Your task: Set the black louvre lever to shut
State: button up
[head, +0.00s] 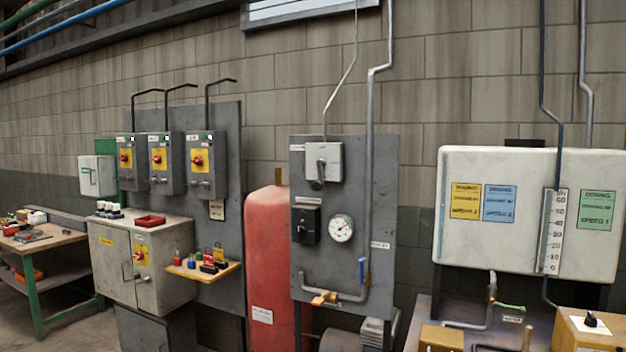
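A pale grey box (335,158) is mounted near the top of a dark grey panel in the middle of the head view. A dark lever (318,174) on its front points downward. A thin rod runs up from this box toward the top of the picture. Below it is a black box (305,225) with a small pale handle or mark on its front. The small labels beside both are too blurred to read, so I cannot tell for certain which part is the louvre lever or its marked positions. My gripper is not in view.
A round gauge (341,228) and bent pipe with a blue-handled valve (362,270) share the panel. A red tank (267,265) stands left of it. A grey cabinet (150,275) with a small shelf is further left. A white board (430,260) with coloured signs is right.

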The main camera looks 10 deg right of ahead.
aim_at(317, 185)
jog(key=i, duration=0.9)
jog(key=z, duration=1.05)
jog(key=k, duration=0.15)
jog(key=u, duration=3.1)
